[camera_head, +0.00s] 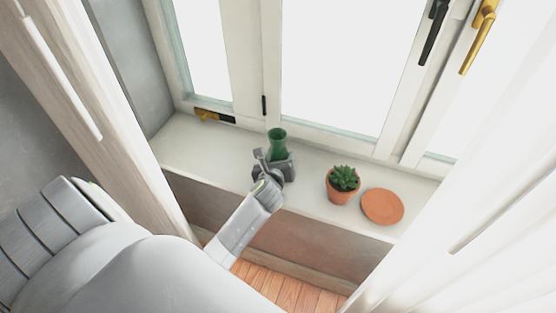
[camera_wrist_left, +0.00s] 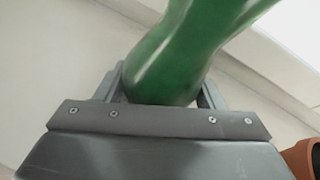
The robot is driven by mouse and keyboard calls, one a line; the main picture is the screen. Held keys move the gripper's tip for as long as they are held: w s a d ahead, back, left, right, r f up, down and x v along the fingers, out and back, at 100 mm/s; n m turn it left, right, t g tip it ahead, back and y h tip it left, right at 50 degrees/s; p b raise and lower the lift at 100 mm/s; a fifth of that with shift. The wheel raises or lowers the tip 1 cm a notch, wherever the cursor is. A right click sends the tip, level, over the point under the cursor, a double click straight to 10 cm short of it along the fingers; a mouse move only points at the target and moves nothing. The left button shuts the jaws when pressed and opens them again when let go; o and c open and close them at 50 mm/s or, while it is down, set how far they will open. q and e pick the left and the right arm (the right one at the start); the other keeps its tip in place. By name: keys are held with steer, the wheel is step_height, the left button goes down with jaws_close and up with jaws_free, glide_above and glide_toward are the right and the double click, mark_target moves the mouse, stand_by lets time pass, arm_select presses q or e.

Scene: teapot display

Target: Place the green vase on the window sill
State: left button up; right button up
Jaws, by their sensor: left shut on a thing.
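The green vase (camera_head: 277,141) is between the fingers of my left gripper (camera_head: 274,163), over the window sill (camera_head: 215,150). The gripper is shut on it. The vase looks upright in the head view, and its lower part is hidden by the gripper. In the left wrist view the vase (camera_wrist_left: 190,50) rises from between the two fingers (camera_wrist_left: 160,92), its surface smooth and glossy. I cannot tell whether its base touches the sill. My right gripper is not in view.
A small succulent in a terracotta pot (camera_head: 341,185) stands on the sill to the right of the vase. A round terracotta saucer (camera_head: 382,206) lies beside it. The window frame (camera_head: 330,140) is behind. Curtains (camera_head: 490,160) hang at the right.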

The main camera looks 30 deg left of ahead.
arm_select(q)
steer(key=o, duration=0.7)
steer(key=shift+f, duration=0.1)
steer(key=o, duration=0.5)
steer(key=shift+c, duration=0.2)
steer(key=shift+r, duration=0.25)
steer(key=shift+s+d, duration=0.15)
steer(key=shift+s, duration=0.15)
steer(key=v, duration=1.1)
steer(key=shift+s+d+r+p, duration=0.1)
steer(key=shift+s+r+p, duration=0.1)
steer(key=shift+p, duration=0.15)
steer(key=shift+w, duration=0.1)
